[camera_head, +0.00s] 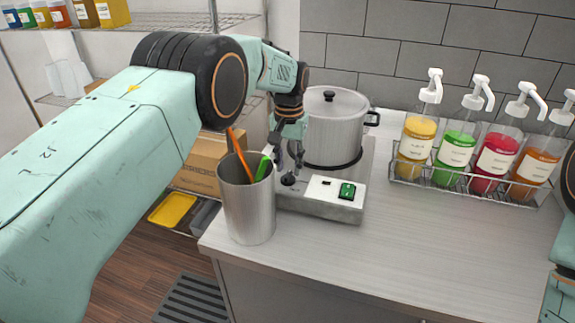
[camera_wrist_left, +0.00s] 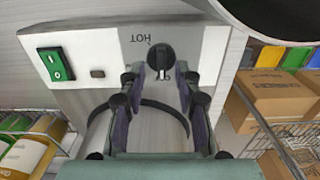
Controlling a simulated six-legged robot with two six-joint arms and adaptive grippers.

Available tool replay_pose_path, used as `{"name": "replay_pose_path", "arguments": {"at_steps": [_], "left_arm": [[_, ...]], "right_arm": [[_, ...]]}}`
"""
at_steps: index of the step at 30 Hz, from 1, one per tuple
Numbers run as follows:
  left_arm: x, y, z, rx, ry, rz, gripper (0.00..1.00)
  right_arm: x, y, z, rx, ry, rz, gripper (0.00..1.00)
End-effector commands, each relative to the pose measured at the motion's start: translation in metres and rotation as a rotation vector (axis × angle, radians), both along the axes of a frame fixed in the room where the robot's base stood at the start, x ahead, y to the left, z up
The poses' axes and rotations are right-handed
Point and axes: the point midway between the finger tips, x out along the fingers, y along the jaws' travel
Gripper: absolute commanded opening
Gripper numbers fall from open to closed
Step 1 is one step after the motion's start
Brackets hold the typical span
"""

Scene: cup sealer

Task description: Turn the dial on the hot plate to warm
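The hot plate (camera_head: 318,207) stands at the counter's left end. Its white front panel carries a black dial (camera_head: 288,179) and a green switch (camera_head: 347,190). In the left wrist view the dial (camera_wrist_left: 160,60) has a pointer bar running up and down the picture, with upside-down "HOT" lettering beside it. My left gripper (camera_head: 287,160) is over the panel, pointing down. In the left wrist view its fingers (camera_wrist_left: 160,74) are apart, one on each side of the dial; contact is not clear. The green switch (camera_wrist_left: 55,64) shows there too. My right gripper is out of view.
A lidded metal pot (camera_head: 335,130) stands on the hot plate behind the panel. A metal cup (camera_head: 249,205) holding orange and green items stands close to the left of the panel. A wire rack (camera_head: 465,183) of pump bottles is at the right. The front-right counter is clear.

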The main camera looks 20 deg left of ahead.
Motion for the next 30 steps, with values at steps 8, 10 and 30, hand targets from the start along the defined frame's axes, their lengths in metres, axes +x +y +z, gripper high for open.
{"name": "replay_pose_path", "arguments": {"at_steps": [8, 10, 30], "left_arm": [[0.002, 0.002, -0.019, 0.0, -0.002, 0.001, 0.33], [0.003, 0.003, -0.02, 0.0, -0.002, 0.001, 0.33], [0.004, 0.005, -0.019, 0.001, -0.001, 0.002, 0.0]], "right_arm": [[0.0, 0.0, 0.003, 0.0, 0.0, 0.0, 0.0], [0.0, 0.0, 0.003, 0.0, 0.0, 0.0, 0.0], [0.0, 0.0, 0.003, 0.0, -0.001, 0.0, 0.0]]}}
